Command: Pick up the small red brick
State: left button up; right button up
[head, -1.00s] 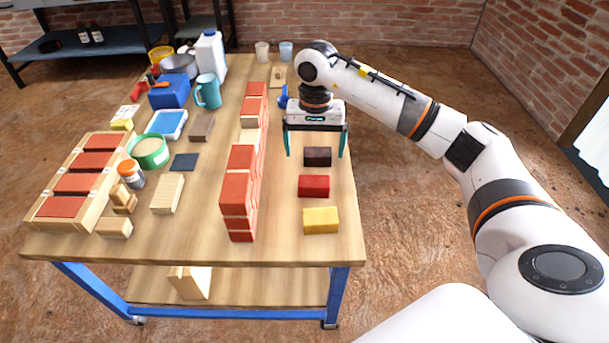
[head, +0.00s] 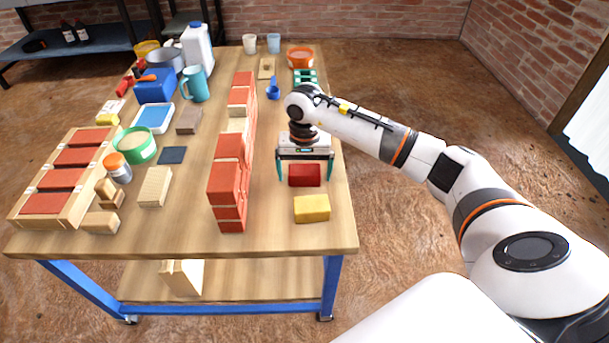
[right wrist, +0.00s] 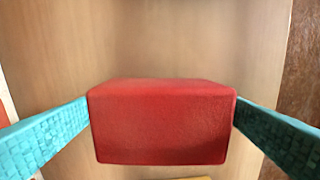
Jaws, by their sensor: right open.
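The small red brick (head: 304,175) lies on the wooden table to the right of the red brick wall, behind the yellow brick. My right gripper (head: 305,178) is open, its two teal fingers down on either side of the red brick. In the right wrist view the red brick (right wrist: 160,122) sits between the two fingers, close to both; whether they touch it I cannot tell. The dark brick seen before is now hidden behind my right gripper. My left gripper is not in view.
The red brick wall (head: 229,180) stands left of my right gripper. A yellow brick (head: 312,208) lies in front of the red one. The table's right edge is close by. A blue scoop (head: 273,88) and an orange bowl (head: 300,58) are farther back.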

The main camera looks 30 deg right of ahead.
aim_at(304, 168)
jog(key=shift+r, duration=0.1)
jog(key=c, duration=1.3)
jog(key=shift+o, duration=0.2)
notch_tip(304, 168, up, 9)
jog(key=shift+r+p, duration=0.1)
jog(key=shift+p, duration=0.8)
jog(key=shift+r, duration=0.4)
